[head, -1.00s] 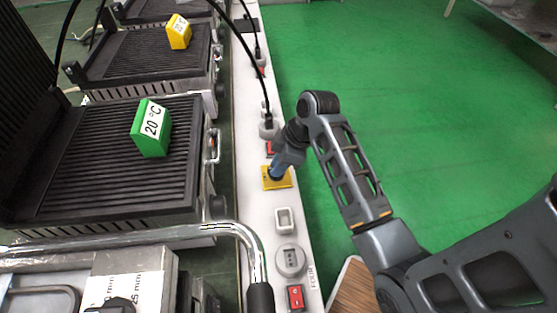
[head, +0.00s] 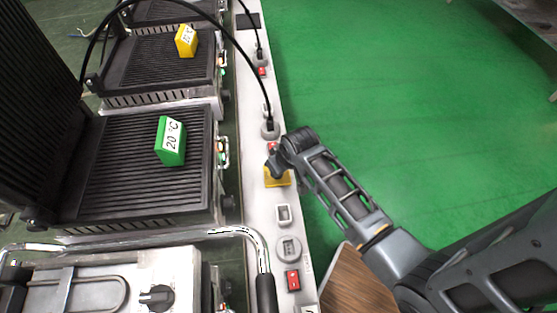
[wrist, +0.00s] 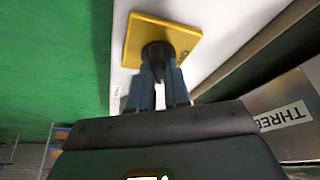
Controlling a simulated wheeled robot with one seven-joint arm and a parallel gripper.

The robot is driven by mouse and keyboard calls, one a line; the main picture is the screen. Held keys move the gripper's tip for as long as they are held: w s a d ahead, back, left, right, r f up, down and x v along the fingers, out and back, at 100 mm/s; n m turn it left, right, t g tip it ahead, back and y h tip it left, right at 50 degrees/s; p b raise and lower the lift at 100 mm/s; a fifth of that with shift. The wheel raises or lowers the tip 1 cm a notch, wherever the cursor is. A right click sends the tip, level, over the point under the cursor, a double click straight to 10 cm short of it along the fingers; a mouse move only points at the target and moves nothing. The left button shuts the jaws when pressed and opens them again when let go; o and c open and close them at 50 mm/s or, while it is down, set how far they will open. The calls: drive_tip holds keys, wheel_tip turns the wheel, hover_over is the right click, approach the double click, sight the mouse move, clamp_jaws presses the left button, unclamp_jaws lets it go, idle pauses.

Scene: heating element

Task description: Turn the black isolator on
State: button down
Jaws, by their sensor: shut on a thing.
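The black isolator is a dark round knob (wrist: 157,52) on a square yellow plate (wrist: 188,36). The plate also shows in the head view (head: 284,182), on the long white strip. My gripper (wrist: 160,72) is shut on the black knob, with its two blue-grey fingers on either side of it. In the head view my gripper (head: 274,170) is over the yellow plate, and it hides the knob. The knob's exact turn position cannot be told.
Grills with a green block (head: 170,142) and a yellow block (head: 186,41) stand at left. Green floor at right is clear.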

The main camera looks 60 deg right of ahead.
drive_tip(key=m+h+p, duration=0.1)
drive_tip(key=m, duration=0.1)
drive_tip(key=m+g+p, duration=0.1)
drive_tip(key=m, duration=0.2)
drive_tip(key=shift+w+a+m+h, duration=0.1)
drive_tip(key=shift+w+m+h, duration=0.05)
drive_tip(key=shift+m+h, duration=0.2)
idle(0.3)
drive_tip(key=c, duration=1.1)
unclamp_jaws()
drive_tip(key=shift+p+v, duration=0.35)
drive_tip(key=shift+v, duration=3.55)
drive_tip(key=shift+a, duration=0.15)
